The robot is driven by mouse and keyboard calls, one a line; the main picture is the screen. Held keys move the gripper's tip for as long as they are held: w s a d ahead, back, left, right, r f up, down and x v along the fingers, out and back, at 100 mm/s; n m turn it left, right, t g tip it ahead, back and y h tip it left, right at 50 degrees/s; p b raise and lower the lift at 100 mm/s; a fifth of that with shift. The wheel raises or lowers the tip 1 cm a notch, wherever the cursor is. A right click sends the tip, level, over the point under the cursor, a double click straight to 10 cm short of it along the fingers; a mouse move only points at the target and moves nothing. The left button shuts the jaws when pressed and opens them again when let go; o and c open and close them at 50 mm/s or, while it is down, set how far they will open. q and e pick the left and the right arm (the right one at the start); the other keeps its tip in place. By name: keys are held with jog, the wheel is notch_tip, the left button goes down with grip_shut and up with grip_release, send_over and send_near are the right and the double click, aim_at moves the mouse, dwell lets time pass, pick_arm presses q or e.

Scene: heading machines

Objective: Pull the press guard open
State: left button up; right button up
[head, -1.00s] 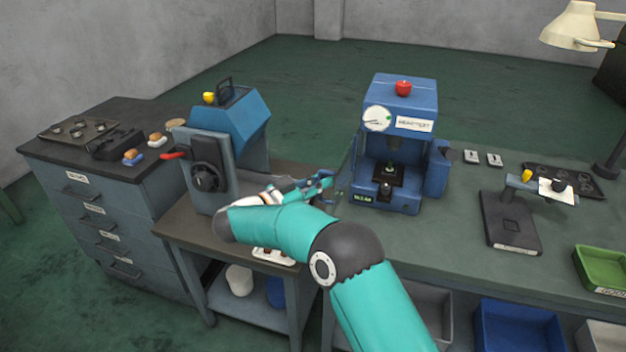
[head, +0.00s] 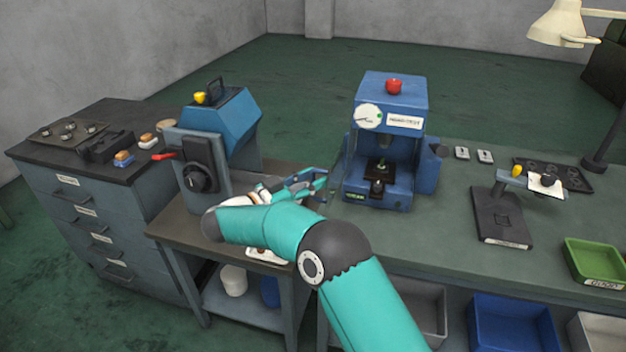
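The blue press (head: 391,115) with a round gauge and a red button on top stands at the left end of the green bench. Its front looks uncovered. A faint, see-through panel, apparently the guard (head: 338,165), stands out at its left front edge. My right gripper (head: 322,180) is left of the press, close to this panel. Its teal fingers look spread, but what lies between them is too small to tell. My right arm crosses the foreground and hides part of the low table. My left gripper is out of view.
A second blue machine (head: 222,120) with a red lever and black knob stands on the low table (head: 175,222), left of my gripper. A drawer cabinet (head: 90,215) is further left. A stand (head: 502,215), green tray (head: 592,262) and lamp (head: 560,25) are at the right.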

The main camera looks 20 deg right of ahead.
jog(key=v, duration=1.1)
jog(key=shift+a, duration=0.35)
jog(key=shift+f, duration=0.15)
jog(key=w+d+f+n+t+y, duration=0.2)
jog(key=w+f+n+t+y, duration=0.2)
jog(key=f, duration=0.4)
jog(key=w+d+f+n+t+y, duration=0.25)
jog(key=f+n+t+y, duration=0.2)
jog(key=f, duration=0.35)
jog(key=s+a+f+n+g+y, duration=0.1)
jog(key=s+f+y, duration=0.15)
jog(key=f, duration=0.25)
jog(key=s+a+f+n+y, duration=0.1)
jog(key=s+f+n+y, duration=0.15)
jog(key=f, duration=0.35)
jog(key=s+a+f+g+y, duration=0.1)
jog(key=s+f+g+y, duration=0.2)
jog(key=s+f, duration=0.35)
jog(key=s+a+f+g+y, duration=0.2)
jog(key=s+f+g, duration=0.1)
jog(key=s, duration=0.6)
jog(key=s+a+g+y, duration=0.1)
jog(key=s+g, duration=0.1)
jog(key=s, duration=0.6)
jog(key=s+a+f+n+g+y, duration=0.1)
jog(key=s+g+y, duration=0.1)
jog(key=s, duration=0.6)
jog(key=shift+s+f+g, duration=0.25)
jog(key=shift+s+g, duration=0.15)
jog(key=shift+g, duration=0.25)
